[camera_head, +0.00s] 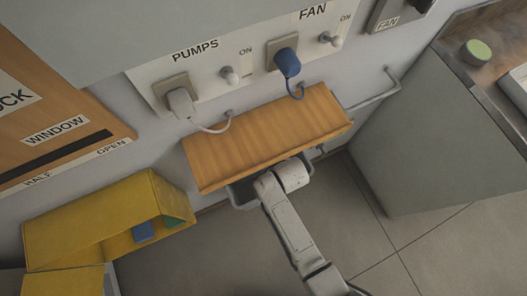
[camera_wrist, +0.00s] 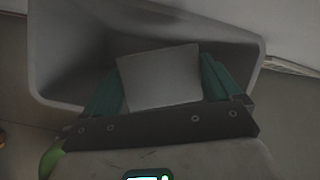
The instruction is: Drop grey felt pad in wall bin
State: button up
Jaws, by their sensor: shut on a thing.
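The grey felt pad (camera_wrist: 160,80) is a flat grey square in the wrist view, held between the two teal fingers of my gripper (camera_wrist: 162,76). The wall bin (camera_wrist: 75,35) is a grey open container; its mouth spreads behind and around the pad in the wrist view. The pad appears over the bin's opening; its exact height relative to the rim cannot be told. In the head view only a dark edge of the bin (camera_head: 241,196) shows below a wooden shelf. My fingers and the pad are hidden there beneath the shelf.
The slatted wooden shelf (camera_head: 265,135) juts from the wall above the bin, close over my wrist. A yellow box (camera_head: 95,215) with blue and green items stands at left. A grey cabinet (camera_head: 425,140) stands at right. The floor (camera_head: 370,230) between is clear.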

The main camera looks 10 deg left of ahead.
jog(key=shift+f, duration=0.5)
jog(key=o, duration=0.7)
jog(key=shift+d+r, duration=0.1)
jog(key=p+v, duration=0.1)
jog(key=v, duration=0.9)
jog(key=shift+r+p, duration=0.35)
jog(key=shift+s+d, duration=0.1)
jog(key=shift+s, duration=0.1)
